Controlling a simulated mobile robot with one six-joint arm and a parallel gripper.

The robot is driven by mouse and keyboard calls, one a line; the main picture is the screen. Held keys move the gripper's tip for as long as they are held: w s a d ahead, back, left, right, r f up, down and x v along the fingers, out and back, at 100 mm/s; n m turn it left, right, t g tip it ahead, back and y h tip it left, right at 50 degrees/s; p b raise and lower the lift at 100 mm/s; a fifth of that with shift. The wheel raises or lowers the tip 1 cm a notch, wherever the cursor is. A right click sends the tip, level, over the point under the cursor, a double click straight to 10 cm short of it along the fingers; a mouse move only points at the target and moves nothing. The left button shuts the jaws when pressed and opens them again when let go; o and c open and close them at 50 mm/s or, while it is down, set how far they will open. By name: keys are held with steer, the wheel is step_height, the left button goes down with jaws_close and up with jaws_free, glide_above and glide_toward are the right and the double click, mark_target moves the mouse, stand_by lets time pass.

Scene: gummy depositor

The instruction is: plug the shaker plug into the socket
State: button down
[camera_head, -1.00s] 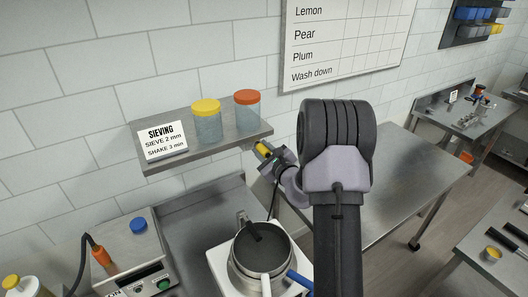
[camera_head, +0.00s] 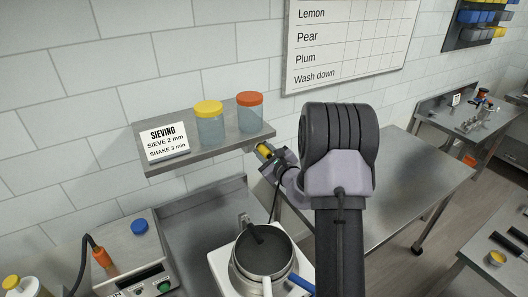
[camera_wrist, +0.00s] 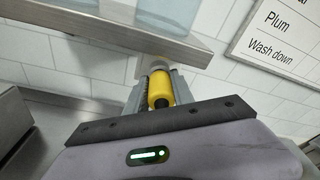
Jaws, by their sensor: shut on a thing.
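The shaker plug is yellow and shows in the head view (camera_head: 264,151) and, closer, in the wrist view (camera_wrist: 160,88). My gripper (camera_wrist: 160,86) is shut on it, with one finger on each side, just below the shelf's front edge. A dark cable (camera_head: 275,201) hangs down below my gripper.
The wall shelf (camera_head: 185,160) carries a sieving sign, a yellow-lidded jar (camera_head: 209,124) and an orange-lidded jar (camera_head: 250,113). Below stand a metal pot (camera_head: 263,258) and a control box (camera_head: 130,251). A bare steel table (camera_head: 420,172) lies to the right.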

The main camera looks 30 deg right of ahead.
steer(key=shift+w, duration=0.15)
steer(key=shift+s+b, duration=0.5)
steer(key=shift+s, duration=0.7)
steer(key=shift+w, duration=0.15)
steer(key=shift+w+b, duration=0.3)
steer(key=shift+w, duration=0.75)
steer(key=shift+w+r, duration=0.1)
steer(key=shift+d+r+b, duration=0.1)
steer(key=shift+r+b, duration=0.05)
steer(key=shift+b, duration=0.8)
stand_by(0.7)
